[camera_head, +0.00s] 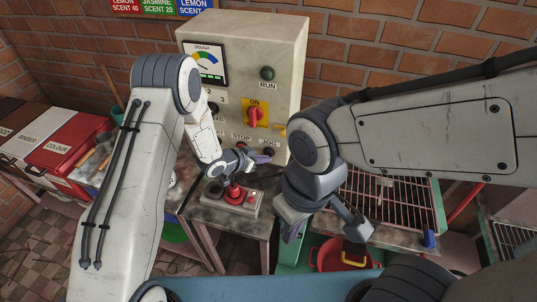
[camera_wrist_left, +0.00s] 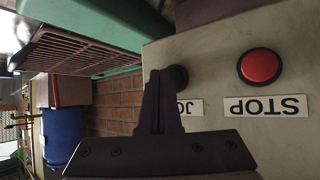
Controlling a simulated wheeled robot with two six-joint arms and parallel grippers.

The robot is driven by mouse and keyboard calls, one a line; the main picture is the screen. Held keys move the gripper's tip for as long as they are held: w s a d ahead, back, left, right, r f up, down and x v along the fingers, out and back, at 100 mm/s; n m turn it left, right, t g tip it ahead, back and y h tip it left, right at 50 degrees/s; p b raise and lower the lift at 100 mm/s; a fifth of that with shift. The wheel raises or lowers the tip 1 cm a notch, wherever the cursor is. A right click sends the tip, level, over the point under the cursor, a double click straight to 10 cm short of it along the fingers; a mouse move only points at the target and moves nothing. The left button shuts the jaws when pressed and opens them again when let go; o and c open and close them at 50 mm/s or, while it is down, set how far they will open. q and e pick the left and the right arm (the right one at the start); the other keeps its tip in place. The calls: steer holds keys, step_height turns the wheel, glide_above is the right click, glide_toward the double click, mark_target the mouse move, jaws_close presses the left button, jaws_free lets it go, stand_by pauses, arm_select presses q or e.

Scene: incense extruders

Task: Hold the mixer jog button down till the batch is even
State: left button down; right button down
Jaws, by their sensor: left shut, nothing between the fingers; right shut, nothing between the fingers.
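The mixer's cream control cabinet (camera_head: 285,60) stands against the brick wall. Its DOUGH dial (camera_head: 205,64) has coloured bands, but I cannot read the needle reliably. The black jog button (camera_wrist_left: 178,77) sits above a partly covered JOG label (camera_wrist_left: 190,107). My left gripper (camera_head: 262,159) is shut and empty at the cabinet's lower front. In the left wrist view its fingertips (camera_wrist_left: 158,74) overlap the jog button's edge; I cannot tell whether they press it. My right gripper (camera_head: 356,230) is shut and empty, pointing down near the rack's front, away from the cabinet.
The red STOP button (camera_wrist_left: 260,66) is beside the jog button. A red-and-yellow ON switch (camera_head: 256,115) and green RUN lamp (camera_head: 267,73) are higher up. A small box with red knobs (camera_head: 238,201) lies below my left gripper. A wire rack (camera_head: 390,200) is at right.

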arm_select(q)
steer(key=shift+w+d+r, duration=0.1)
steer(key=shift+w+d, duration=0.05)
steer(key=shift+w, duration=0.4)
stand_by(2.0)
steer(key=shift+s, duration=0.2)
stand_by(1.6)
steer(key=shift+s+a, duration=0.3)
steer(key=shift+s, duration=0.4)
steer(key=shift+s+a, duration=0.25)
steer(key=shift+s, duration=0.55)
steer(key=shift+s+a, duration=0.3)
steer(key=shift+s, duration=0.5)
steer(key=shift+s+a, duration=0.25)
steer(key=shift+s, duration=0.55)
